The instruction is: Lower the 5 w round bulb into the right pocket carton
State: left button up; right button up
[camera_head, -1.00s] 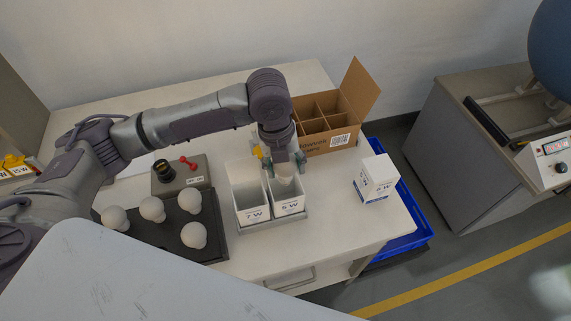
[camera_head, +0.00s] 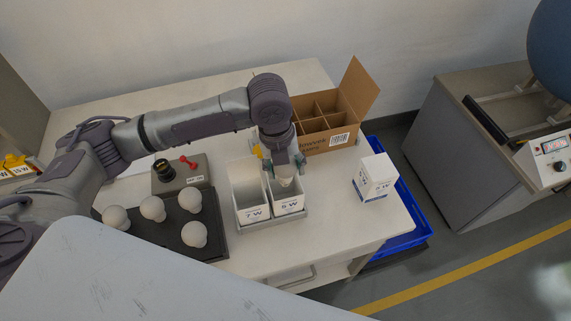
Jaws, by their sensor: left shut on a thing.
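My left gripper (camera_head: 284,168) points down over the right pocket carton (camera_head: 288,206), shut on the round bulb (camera_head: 286,181). The bulb's pale globe shows below the fingers, at the carton's open mouth; how deep it sits is hard to tell. The right pocket carton is white, open-topped and marked "5 W". Beside it on the left stands an open, empty-looking white carton (camera_head: 252,214) marked "7 W". Both stand upright in a grey holder (camera_head: 272,225). My right gripper is not in view.
Several round bulbs (camera_head: 153,209) sit on a dark tray (camera_head: 213,245) at left, before a grey test box (camera_head: 197,174) with a socket and red lever. A divided cardboard box (camera_head: 325,140) stands behind. A closed white carton (camera_head: 375,178) stands right, by a blue crate (camera_head: 407,240).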

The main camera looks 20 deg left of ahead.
aim_at(285, 178)
pick_arm(q)
jog(key=shift+f+b, duration=0.85)
jog(key=shift+f, duration=1.4)
jog(key=o, duration=0.7)
jog(key=shift+f, duration=0.1)
jog(key=shift+c, duration=0.2)
jog(key=o, duration=0.5)
jog(key=r, duration=0.4)
jog(key=a+r, duration=0.1)
jog(key=r, duration=0.7)
jog(key=shift+s+a, duration=0.25)
jog(key=shift+s, duration=0.05)
